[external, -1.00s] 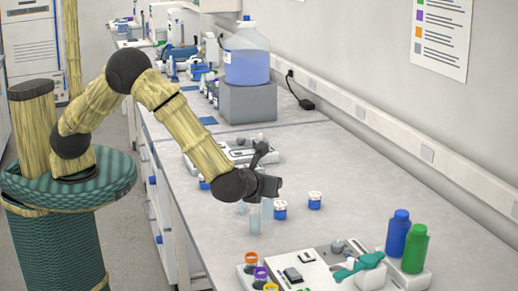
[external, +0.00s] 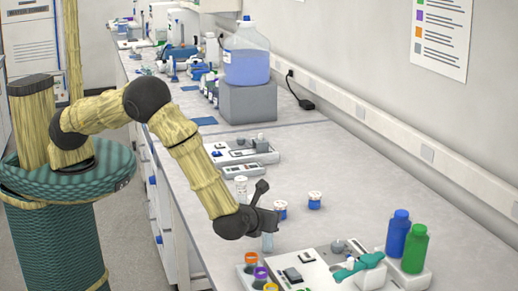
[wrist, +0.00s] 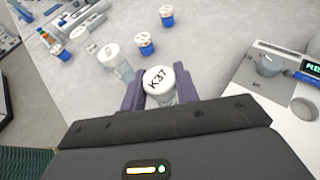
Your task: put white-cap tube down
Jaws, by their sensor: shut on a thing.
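My gripper (wrist: 160,90) is shut on a clear tube with a white cap marked K37 (wrist: 158,79). In the external view my gripper (external: 268,222) is low over the bench, and the tube's lower part (external: 268,243) shows below the jaws, upright. I cannot tell whether its bottom touches the bench. Another white-capped clear tube (wrist: 109,56) stands just beyond my gripper in the wrist view; it also shows in the external view (external: 241,186), behind the arm's end.
Two short blue jars with white lids (external: 281,210) (external: 315,200) stand beyond my gripper. A white instrument (external: 305,270) lies close on the near side, with a blue bottle (external: 397,233) and a green bottle (external: 414,250) to its right. Bench to the right of the jars is clear.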

